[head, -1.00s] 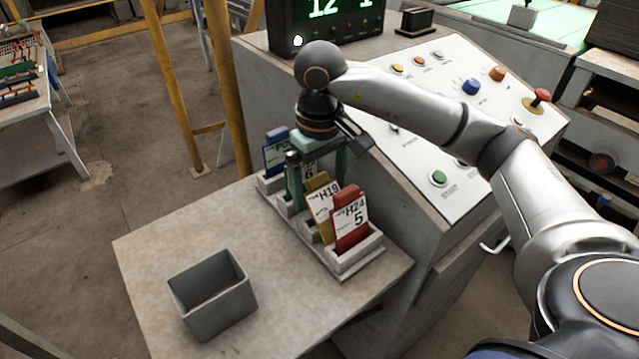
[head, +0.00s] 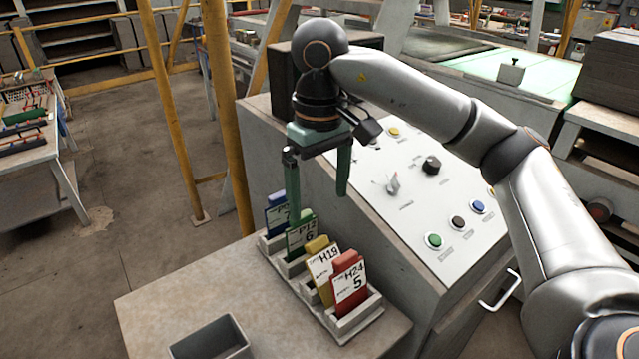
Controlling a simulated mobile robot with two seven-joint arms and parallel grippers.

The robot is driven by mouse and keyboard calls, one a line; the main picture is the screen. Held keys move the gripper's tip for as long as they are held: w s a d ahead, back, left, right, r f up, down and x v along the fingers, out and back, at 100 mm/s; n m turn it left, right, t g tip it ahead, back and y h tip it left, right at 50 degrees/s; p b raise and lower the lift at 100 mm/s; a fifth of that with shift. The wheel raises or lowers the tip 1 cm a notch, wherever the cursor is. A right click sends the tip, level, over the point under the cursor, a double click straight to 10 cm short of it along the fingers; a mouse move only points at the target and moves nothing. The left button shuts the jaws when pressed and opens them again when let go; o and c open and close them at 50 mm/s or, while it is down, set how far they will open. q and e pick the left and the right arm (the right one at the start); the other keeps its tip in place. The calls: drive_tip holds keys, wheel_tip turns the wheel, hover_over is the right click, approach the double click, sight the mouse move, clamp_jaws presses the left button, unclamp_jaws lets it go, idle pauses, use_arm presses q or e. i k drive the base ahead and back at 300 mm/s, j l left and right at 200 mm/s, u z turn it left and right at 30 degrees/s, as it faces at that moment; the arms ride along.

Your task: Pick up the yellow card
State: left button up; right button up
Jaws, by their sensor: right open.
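The yellow card (head: 322,264), with a white label reading H19, stands tilted in a slot of the grey card rack (head: 344,328). It is between the green card (head: 300,236) and the red card (head: 348,285). My right gripper (head: 318,208) points down with its two green fingers apart and nothing between them. It is above the rack, up and behind the yellow card in the picture. Its left finger overlaps the green card's top edge; I cannot tell whether they touch. My left gripper is out of view.
A blue card (head: 277,214) stands at the rack's far end. An open grey bin (head: 212,340) is on the table (head: 165,300) at front left, cut off below. The sloped control console (head: 450,190) with buttons rises close behind the rack.

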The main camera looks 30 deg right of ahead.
sight(330, 273)
drive_tip(key=k, duration=1)
